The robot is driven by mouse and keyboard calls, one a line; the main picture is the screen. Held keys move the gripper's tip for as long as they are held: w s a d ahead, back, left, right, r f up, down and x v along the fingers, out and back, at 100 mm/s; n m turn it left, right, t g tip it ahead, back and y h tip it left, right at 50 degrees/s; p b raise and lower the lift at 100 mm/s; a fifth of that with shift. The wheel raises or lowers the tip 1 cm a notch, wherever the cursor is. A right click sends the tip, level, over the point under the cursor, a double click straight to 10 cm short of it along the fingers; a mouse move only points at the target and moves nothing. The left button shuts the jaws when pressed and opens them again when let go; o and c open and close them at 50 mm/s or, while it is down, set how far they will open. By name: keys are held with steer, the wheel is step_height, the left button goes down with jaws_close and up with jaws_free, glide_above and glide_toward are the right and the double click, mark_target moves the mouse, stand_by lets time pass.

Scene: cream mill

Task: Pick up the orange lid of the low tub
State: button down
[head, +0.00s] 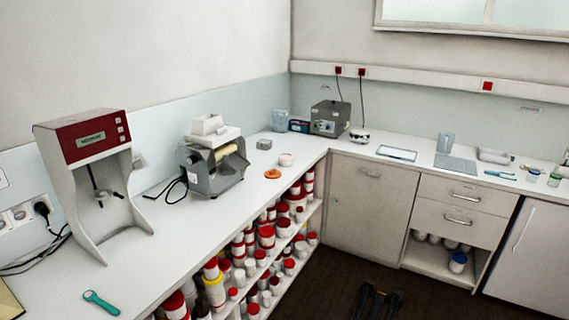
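The orange lid (272,174) lies flat on the left worktop, near its front edge. The low tub (286,160), small and whitish with a pinkish top, stands just behind the lid and to its right, apart from it. My gripper (381,294) shows as a dark shape at the bottom of the head view, over the brown floor. Its two fingers look apart, with nothing between them. It is well away from the lid, below and to the right of it.
A grey machine with a roller (212,165) stands left of the lid, and a small grey block (264,144) lies behind it. A red-topped mixer (95,175) and a teal tool (100,302) are further left. Shelves of red-lidded tubs (266,236) sit below the worktop edge.

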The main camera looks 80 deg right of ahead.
steer(key=shift+c, duration=1.6)
jaws_free()
steer(key=shift+w, duration=0.1)
